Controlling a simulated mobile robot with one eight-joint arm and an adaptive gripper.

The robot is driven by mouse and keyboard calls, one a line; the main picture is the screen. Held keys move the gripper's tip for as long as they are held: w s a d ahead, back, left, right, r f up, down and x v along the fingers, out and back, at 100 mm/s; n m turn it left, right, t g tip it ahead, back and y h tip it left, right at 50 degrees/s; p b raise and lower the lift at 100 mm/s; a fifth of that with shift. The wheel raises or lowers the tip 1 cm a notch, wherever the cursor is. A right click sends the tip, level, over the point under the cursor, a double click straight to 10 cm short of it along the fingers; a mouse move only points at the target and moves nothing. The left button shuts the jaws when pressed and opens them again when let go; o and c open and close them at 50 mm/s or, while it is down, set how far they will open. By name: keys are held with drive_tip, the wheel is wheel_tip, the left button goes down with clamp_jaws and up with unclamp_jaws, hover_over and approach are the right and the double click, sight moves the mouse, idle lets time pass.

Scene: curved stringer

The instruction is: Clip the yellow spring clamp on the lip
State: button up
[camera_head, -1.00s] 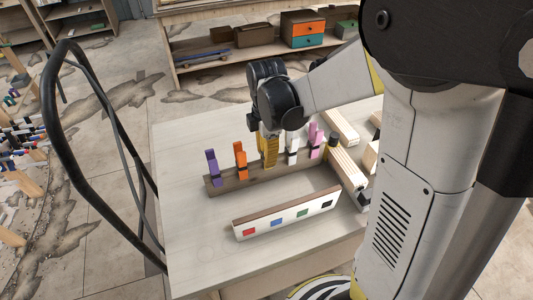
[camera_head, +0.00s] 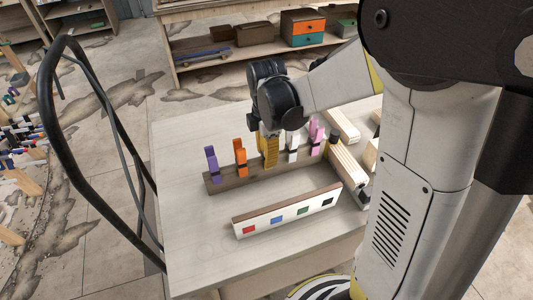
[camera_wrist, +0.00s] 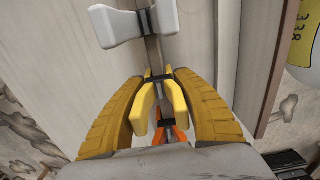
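The yellow spring clamp (camera_wrist: 146,110) stands on the dark wooden strip, between the two ridged yellow fingers of my gripper (camera_wrist: 158,78) in the wrist view. The fingertips lie close on either side of it; whether they press on it I cannot tell. In the head view my gripper (camera_head: 268,140) points down over the strip (camera_head: 222,184), between the orange and white clamps, and mostly hides the yellow clamp. A white-faced rail with a brown top (camera_head: 288,220), likely the lip, stands in front. It bears red, blue, green and black squares and no clamps.
Purple (camera_head: 211,164), orange (camera_head: 240,157), white (camera_head: 293,152) and pink (camera_head: 316,138) clamps stand along the strip. Pale wooden blocks (camera_head: 345,162) lie at the right. The tabletop (camera_head: 190,235) is clear left of the rail. A shelf (camera_head: 200,75) stands behind.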

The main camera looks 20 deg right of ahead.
drive_tip(key=shift+o, duration=1.2)
wheel_tip(320, 180, up, 12)
